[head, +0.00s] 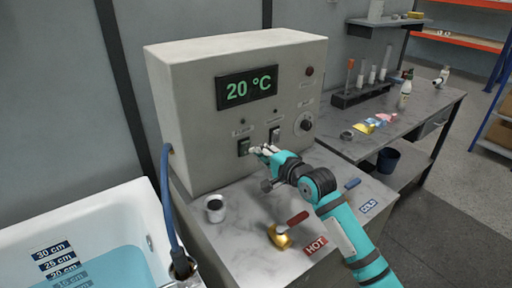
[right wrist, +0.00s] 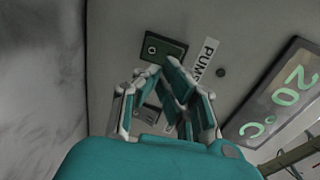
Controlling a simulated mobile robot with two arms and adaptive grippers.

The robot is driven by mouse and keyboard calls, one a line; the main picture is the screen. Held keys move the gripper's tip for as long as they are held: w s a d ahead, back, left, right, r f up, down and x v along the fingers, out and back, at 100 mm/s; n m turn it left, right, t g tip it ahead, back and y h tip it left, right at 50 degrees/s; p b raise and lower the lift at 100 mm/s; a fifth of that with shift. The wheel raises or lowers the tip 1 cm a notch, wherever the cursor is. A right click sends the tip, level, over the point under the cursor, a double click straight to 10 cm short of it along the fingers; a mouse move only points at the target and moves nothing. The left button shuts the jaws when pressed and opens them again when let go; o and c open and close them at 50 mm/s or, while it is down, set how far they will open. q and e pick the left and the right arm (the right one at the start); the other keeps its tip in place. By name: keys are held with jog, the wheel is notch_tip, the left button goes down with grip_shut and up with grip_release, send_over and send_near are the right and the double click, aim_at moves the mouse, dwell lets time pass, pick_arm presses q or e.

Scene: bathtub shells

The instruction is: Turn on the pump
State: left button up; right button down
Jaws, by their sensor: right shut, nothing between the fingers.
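The pump switch (head: 243,147) is a dark green rocker at the lower left of the beige control box's front. In the right wrist view the switch (right wrist: 163,48) has a round mark on one end and a white PUMP label (right wrist: 204,58) beside it. My right gripper (head: 257,150) is shut and empty, its tips just right of the switch. In the right wrist view its fingertips (right wrist: 158,72) lie at the switch's lower edge; I cannot tell whether they touch it. My left gripper is out of view.
A second switch (head: 275,133) sits right of the pump switch, with a knob (head: 303,124) further right. A white cup (head: 215,208), a red-handled HOT valve (head: 284,233) and a blue COLD handle (head: 352,184) are on the counter. The bathtub (head: 110,215) is at left.

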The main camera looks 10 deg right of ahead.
aim_at(251, 142)
jog(key=shift+w+a+r, duration=0.1)
jog(key=shift+w+a, duration=0.15)
jog(key=shift+w, duration=0.25)
jog(key=shift+w+a+r, duration=0.1)
jog(key=shift+w+a, duration=0.1)
jog(key=shift+w, duration=0.25)
jog(key=shift+f, duration=0.1)
jog(key=shift+r+p, duration=0.2)
jog(key=shift+p, duration=0.15)
jog(key=p, duration=0.1)
jog(key=r+p, duration=0.1)
jog(key=p, duration=0.1)
jog(key=shift+w+g, duration=0.25)
jog(key=shift+g, duration=0.15)
jog(key=shift+a+f+b, duration=0.1)
jog(key=shift+f+b, duration=0.2)
jog(key=shift+f, duration=0.2)
